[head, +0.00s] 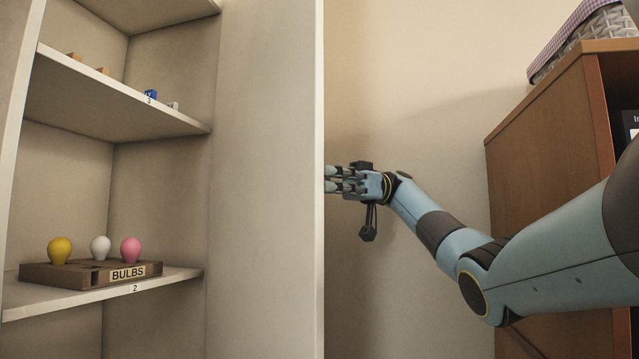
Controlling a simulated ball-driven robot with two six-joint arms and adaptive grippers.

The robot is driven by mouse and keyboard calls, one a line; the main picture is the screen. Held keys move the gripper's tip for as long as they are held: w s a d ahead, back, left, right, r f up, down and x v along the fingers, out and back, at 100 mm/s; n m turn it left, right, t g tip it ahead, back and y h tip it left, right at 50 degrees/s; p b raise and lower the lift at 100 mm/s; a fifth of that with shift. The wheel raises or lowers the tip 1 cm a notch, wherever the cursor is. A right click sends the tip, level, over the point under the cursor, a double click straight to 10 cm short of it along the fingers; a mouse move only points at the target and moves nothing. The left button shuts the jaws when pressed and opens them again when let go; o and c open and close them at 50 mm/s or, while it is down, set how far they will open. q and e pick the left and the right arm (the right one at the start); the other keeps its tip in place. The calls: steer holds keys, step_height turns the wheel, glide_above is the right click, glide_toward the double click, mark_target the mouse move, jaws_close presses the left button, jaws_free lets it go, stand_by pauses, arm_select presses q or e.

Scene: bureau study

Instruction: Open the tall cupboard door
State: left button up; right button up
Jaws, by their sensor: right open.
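The tall cupboard (160,160) stands open at the left, with its shelves showing. Its pale door (265,180) appears swung wide, inner face toward me, with its free edge as a vertical line near the middle. My right gripper (338,183) is just right of that edge, on the door's outer side, fingers pointing left. It is open, and its fingertips reach the edge in the picture and may be partly hidden behind it. I cannot tell whether they touch the door. Any handle is hidden. My left gripper is out of view.
A shelf (60,300) marked 2 holds a brown BULBS holder (80,280) with yellow, white and pink bulbs. The shelf marked 3 (110,95) holds small blocks. A wooden cabinet (540,140) with a woven basket (590,40) stands right, near my right arm.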

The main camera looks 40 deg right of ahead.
mark_target(319, 126)
step_height(319, 126, up, 10)
steer(key=shift+f, duration=0.1)
stand_by(0.4)
